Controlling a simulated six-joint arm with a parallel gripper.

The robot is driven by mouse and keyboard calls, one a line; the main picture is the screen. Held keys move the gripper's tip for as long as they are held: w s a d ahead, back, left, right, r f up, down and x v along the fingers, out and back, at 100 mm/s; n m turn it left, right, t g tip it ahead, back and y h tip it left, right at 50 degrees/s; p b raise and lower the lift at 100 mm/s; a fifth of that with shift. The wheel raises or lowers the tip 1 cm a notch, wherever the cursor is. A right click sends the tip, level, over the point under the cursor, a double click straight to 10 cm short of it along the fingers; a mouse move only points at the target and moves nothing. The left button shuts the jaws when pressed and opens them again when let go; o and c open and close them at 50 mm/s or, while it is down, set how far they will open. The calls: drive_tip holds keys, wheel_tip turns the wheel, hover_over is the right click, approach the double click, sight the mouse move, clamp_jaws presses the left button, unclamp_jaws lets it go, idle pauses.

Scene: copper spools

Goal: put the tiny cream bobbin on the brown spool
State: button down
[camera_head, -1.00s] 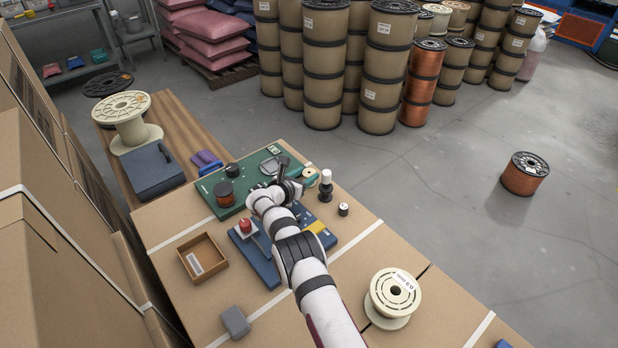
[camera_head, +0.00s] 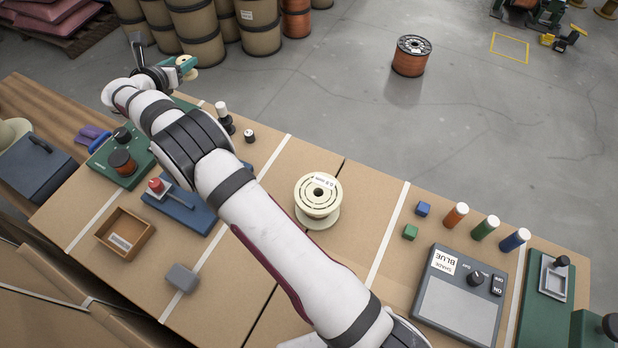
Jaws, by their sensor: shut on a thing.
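My gripper (camera_head: 180,66) is in the upper left of the head view, raised above the far edge of the cardboard-topped bench (camera_head: 262,190). It is shut on the tiny cream bobbin (camera_head: 188,74), which shows only in part beside the fingers. A small copper-brown spool with a black top (camera_head: 121,162) stands on the green device (camera_head: 104,158) at the bench's left, below and left of my gripper. I cannot tell which of these is the task's brown spool.
A larger cream spool (camera_head: 318,196) stands mid-bench, right of my arm. A black-and-white bobbin (camera_head: 224,118), a small dark piece (camera_head: 249,136), a blue device (camera_head: 182,205) and an open brown tray (camera_head: 126,234) lie near my arm. Coloured bobbins (camera_head: 484,228) stand at the right.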

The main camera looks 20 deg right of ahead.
wheel_tip(320, 180, up, 5)
drive_tip(key=m+g+h, duration=0.7)
drive_tip(key=m+h, duration=0.1)
drive_tip(key=m, duration=0.1)
hover_over(310, 198)
wheel_tip(310, 198, down, 13)
drive_tip(key=shift+r, duration=0.1)
drive_tip(key=shift+c, duration=1.5)
unclamp_jaws()
